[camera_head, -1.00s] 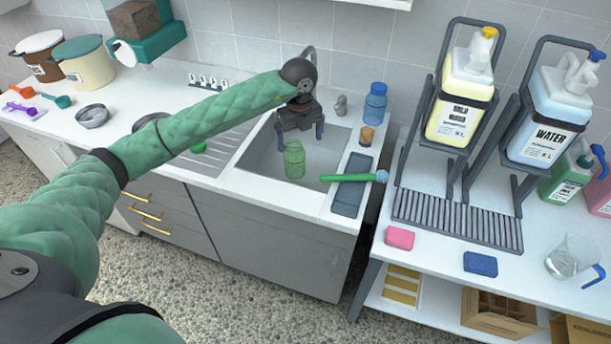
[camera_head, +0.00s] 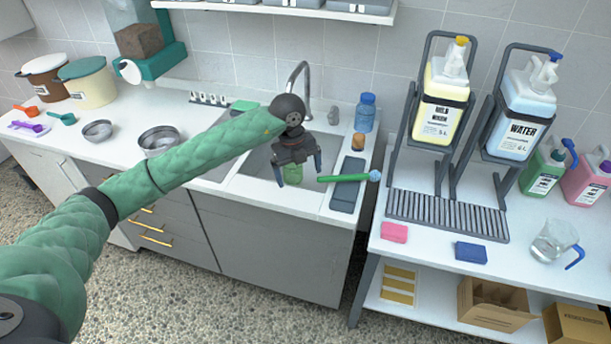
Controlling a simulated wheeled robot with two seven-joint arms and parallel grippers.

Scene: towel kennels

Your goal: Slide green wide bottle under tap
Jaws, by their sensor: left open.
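The green wide bottle (camera_head: 292,183) stands in the sink basin (camera_head: 262,166), partly hidden behind my left gripper. My left gripper (camera_head: 298,176) is open, pointing down above and in front of the bottle, with its two fingers spread apart. I cannot tell how far it is from the bottle. My right gripper is not in view.
Dispensers for yellow milk wash (camera_head: 437,112) and water (camera_head: 521,112) stand on the right table.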

